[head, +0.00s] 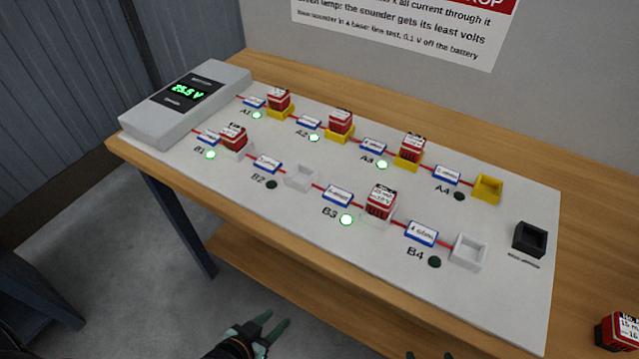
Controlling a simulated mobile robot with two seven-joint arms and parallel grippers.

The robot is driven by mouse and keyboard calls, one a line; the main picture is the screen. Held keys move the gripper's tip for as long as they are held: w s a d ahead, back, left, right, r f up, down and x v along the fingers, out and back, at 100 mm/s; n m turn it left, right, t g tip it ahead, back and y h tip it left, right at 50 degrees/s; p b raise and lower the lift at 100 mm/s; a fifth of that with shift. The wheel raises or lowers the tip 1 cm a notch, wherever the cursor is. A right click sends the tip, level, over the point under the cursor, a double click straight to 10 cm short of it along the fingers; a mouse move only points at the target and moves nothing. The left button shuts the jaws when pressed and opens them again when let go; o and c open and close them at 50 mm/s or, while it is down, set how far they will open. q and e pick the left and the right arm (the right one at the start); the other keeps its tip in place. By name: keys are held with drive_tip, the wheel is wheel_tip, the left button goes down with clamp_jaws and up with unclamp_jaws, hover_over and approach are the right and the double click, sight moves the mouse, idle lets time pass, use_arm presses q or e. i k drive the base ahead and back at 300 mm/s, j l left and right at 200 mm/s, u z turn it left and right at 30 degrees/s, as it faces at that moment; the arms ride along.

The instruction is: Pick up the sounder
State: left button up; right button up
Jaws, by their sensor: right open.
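Several red blocks with white labels look alike, and I cannot tell by print which is the sounder. One red block (618,331) stands on the bench at the lower right, cut by the picture edge. Others sit in the board's sockets at A1 (279,99), A2 (340,122), A3 (412,148), B1 (233,137) and B3 (380,202). My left gripper (272,324) is open and empty, low in front of the bench. My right gripper (430,356) is open, with only its fingertips showing at the bottom edge, left of the loose block.
The white board (500,300) lies on the wooden bench (590,240). Sockets A4 (487,188), B2 (301,177), B4 (468,251) and a black holder (530,240) are empty. A grey meter (187,97) reads about 25.5 V. A sign (400,25) hangs behind.

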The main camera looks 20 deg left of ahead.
sight(618, 331)
drive_tip(key=z, duration=1.7)
